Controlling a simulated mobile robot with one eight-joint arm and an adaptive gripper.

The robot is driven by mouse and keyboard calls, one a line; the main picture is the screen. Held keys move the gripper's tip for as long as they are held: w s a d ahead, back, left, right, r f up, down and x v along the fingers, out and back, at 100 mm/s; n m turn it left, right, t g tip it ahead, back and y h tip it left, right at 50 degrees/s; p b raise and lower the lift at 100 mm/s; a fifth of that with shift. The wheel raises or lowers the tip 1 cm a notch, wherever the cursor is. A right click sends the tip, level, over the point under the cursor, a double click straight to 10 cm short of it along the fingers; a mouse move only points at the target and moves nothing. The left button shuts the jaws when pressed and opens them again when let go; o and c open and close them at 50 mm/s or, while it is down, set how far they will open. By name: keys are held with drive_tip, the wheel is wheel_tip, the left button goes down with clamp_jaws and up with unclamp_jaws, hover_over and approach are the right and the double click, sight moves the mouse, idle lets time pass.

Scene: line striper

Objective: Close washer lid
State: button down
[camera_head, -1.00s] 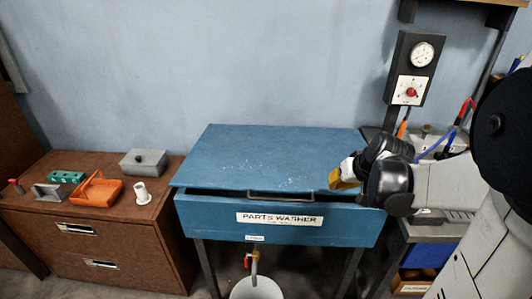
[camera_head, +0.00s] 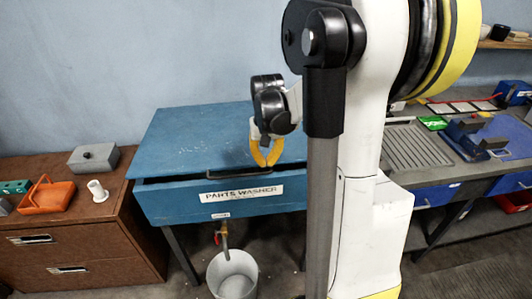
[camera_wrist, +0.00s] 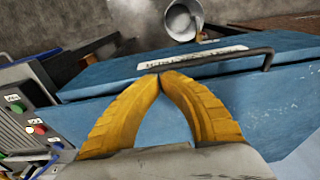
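The parts washer (camera_head: 225,207) is a blue box on legs with a white label on its front. Its flat blue lid (camera_head: 185,135) lies nearly level over it, with a narrow dark gap under the front edge. A dark bar handle (camera_head: 240,172) is on the lid's front edge. My gripper (camera_head: 265,164) points down over the front right part of the lid, its yellow fingertips close to the handle. In the wrist view the fingertips (camera_wrist: 160,75) meet and hold nothing. The lid (camera_wrist: 245,105) and handle (camera_wrist: 268,60) show beyond them; I cannot tell whether the fingertips touch the lid.
A brown cabinet (camera_head: 75,235) on the left bears an orange tray (camera_head: 48,197), a grey box (camera_head: 93,158) and a white spool (camera_head: 97,191). A bucket (camera_head: 232,275) stands below the washer. A grey workbench (camera_head: 405,145) with tools is on the right.

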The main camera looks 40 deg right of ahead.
drive_tip(key=shift+w+f, duration=0.1)
drive_tip(key=shift+f, duration=1.1)
drive_tip(key=shift+t+h, duration=0.5)
drive_tip(key=shift+t, duration=0.3)
drive_tip(key=f+b, duration=0.4)
drive_tip(key=f, duration=0.1)
drive_tip(key=f+b, duration=0.2)
drive_tip(key=f, duration=0.1)
drive_tip(key=shift+s+a, duration=0.25)
drive_tip(key=shift+s, duration=0.15)
drive_tip(key=p+v, duration=0.6)
drive_tip(key=v, duration=0.8)
drive_tip(key=shift+w+d+r+p, duration=0.2)
drive_tip(key=shift+w+r+p, duration=0.05)
drive_tip(key=shift+w+p, duration=0.15)
